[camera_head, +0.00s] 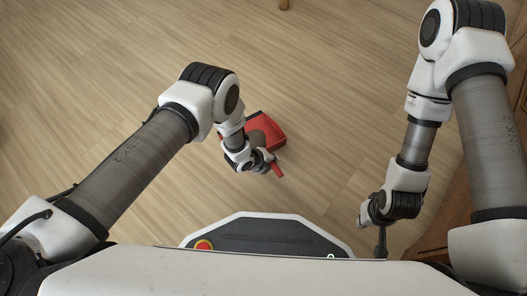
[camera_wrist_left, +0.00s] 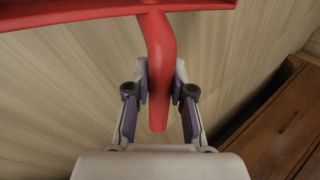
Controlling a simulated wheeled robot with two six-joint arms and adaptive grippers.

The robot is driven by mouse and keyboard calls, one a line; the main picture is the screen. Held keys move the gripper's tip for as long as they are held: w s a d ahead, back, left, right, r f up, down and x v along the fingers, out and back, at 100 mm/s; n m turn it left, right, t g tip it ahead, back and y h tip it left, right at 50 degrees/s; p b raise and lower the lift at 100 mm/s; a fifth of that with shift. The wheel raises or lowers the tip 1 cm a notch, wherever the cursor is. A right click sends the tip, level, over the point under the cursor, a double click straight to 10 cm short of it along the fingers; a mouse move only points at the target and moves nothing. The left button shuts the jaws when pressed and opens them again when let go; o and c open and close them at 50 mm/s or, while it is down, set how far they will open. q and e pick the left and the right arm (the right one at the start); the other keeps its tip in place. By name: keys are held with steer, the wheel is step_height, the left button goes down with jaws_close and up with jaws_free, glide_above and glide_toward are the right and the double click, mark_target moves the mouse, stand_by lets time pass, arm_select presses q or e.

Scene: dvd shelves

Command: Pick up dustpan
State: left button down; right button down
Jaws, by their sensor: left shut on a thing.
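The red dustpan (camera_head: 266,130) is in front of my base in the head view, partly hidden by my left wrist. Its handle points toward my base. In the left wrist view the red handle (camera_wrist_left: 159,60) runs down between the two fingers, and the pan's edge (camera_wrist_left: 80,12) crosses the top. My left gripper (camera_head: 268,161) is shut on the handle, with a finger on each side of it in the left wrist view (camera_wrist_left: 160,85). Whether the dustpan touches the floor I cannot tell. My right gripper (camera_head: 381,240) hangs at the right, away from the dustpan; its fingers are too small to judge.
The light wooden floor (camera_head: 330,70) is clear around the dustpan. Brown wooden furniture (camera_head: 450,215) stands along the right side, close to my right arm; it also shows in the left wrist view (camera_wrist_left: 285,130). A small reddish object (camera_head: 284,4) is at the top edge.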

arm_select(q)
steer(key=shift+r+p, duration=0.4)
steer(key=shift+r, duration=0.1)
steer(key=r+p, duration=0.2)
steer(key=r, duration=0.1)
steer(key=shift+s+a, duration=0.15)
steer(key=shift+s, duration=0.2)
steer(key=s+a+p, duration=0.2)
steer(key=s+a, duration=0.1)
steer(key=s, duration=0.4)
steer(key=s+a+r+p, duration=0.1)
steer(key=s+a+p, duration=0.2)
steer(key=s, duration=0.3)
steer(key=shift+s+a+p, duration=0.3)
steer(key=shift+s, duration=0.1)
steer(key=shift+w, duration=0.1)
